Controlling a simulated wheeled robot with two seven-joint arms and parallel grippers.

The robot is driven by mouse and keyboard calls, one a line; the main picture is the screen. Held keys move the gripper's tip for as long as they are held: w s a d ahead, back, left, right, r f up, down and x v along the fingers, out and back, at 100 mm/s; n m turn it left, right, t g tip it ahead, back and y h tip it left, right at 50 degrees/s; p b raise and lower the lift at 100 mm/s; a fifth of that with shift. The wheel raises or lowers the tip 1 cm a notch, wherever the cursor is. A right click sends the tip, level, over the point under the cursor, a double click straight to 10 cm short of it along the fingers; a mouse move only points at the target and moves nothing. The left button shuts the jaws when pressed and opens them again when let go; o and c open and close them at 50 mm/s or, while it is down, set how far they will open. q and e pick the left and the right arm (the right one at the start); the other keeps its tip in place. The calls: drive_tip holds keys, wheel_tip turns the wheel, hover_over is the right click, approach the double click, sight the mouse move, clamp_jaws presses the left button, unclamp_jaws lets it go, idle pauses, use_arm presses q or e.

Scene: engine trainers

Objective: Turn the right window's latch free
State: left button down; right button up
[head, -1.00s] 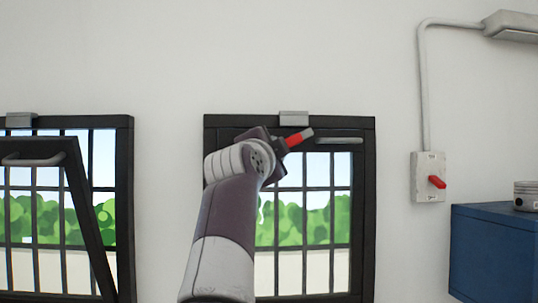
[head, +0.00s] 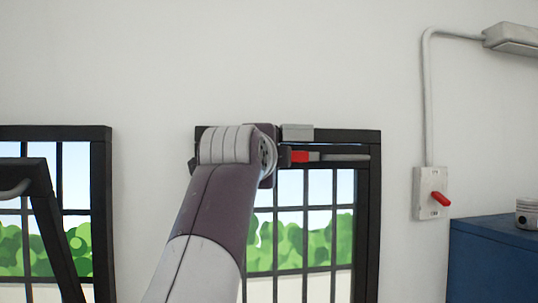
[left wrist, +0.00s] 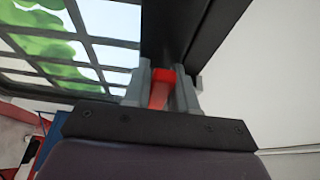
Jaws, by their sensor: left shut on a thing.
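The right window (head: 370,215) is a dark framed, barred window on the wall ahead. A red latch handle (head: 300,156) shows near the top of its frame, just below a grey block (head: 297,132). My left gripper (head: 314,156) reaches it from the left, and the red part lies level. In the left wrist view the two grey fingers of my left gripper (left wrist: 162,82) are shut on the red handle (left wrist: 160,93), one on each side. My left forearm hides the window's left part. My right gripper is out of view.
A left window (head: 101,215) has its inner sash (head: 50,215) tilted inward. Right of the right window are a wall switch box (head: 428,182) with a red lever, and a blue cabinet (head: 490,265) with a metal piston (head: 527,214) on top. The wall between is bare.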

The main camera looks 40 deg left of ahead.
use_arm(q)
drive_tip(key=c, duration=1)
unclamp_jaws()
drive_tip(key=shift+d, duration=0.1)
drive_tip(key=shift+s+d, duration=0.1)
drive_tip(key=shift+d, duration=0.05)
drive_tip(key=shift+s+d+b, duration=0.2)
drive_tip(key=shift+s+b, duration=0.2)
drive_tip(key=b+v, duration=0.2)
drive_tip(key=v, duration=1)
drive_tip(key=shift+w+a, duration=0.1)
drive_tip(key=shift+w, duration=0.05)
